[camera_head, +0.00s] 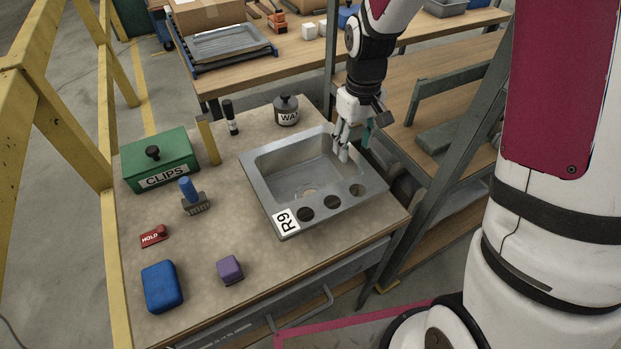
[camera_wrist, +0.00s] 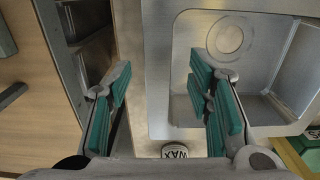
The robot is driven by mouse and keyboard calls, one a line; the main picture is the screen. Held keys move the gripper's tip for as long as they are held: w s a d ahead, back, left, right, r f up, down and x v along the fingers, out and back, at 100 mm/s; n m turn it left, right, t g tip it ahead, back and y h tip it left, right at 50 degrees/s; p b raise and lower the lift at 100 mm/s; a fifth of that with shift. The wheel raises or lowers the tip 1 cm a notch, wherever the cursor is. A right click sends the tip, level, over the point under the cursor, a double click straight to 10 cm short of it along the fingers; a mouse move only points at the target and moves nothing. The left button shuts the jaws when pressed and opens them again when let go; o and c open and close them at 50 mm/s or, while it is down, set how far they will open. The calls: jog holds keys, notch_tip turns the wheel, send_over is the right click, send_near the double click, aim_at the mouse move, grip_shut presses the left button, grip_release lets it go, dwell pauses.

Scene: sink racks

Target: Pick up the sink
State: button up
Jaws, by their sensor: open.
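The sink (camera_head: 290,178) is a grey metal basin with a drain, a row of three round holes along its front ledge and a white R9 label at its front left corner. It lies on the worktop. My gripper (camera_head: 341,152) is open and points down at the sink's right edge. In the wrist view, the sink's rim (camera_wrist: 157,60) runs between the open fingers of my gripper (camera_wrist: 160,85). One finger is over the outside and the other over the basin. I cannot tell whether either finger touches the metal.
Behind the sink stand a WAX pot (camera_head: 286,111) and a black cylinder (camera_head: 230,118). To its left are a green CLIPS box (camera_head: 160,163), a blue-handled brush (camera_head: 191,196) and a red HOLD tag (camera_head: 154,236). Blue (camera_head: 161,287) and purple (camera_head: 230,270) blocks lie in front. A grey rack post (camera_head: 440,200) rises at right.

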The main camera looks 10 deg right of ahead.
aim_at(353, 153)
jog(key=shift+d+f, duration=0.1)
jog(key=shift+f, duration=1.75)
grip_shut()
jog(key=shift+r, duration=0.15)
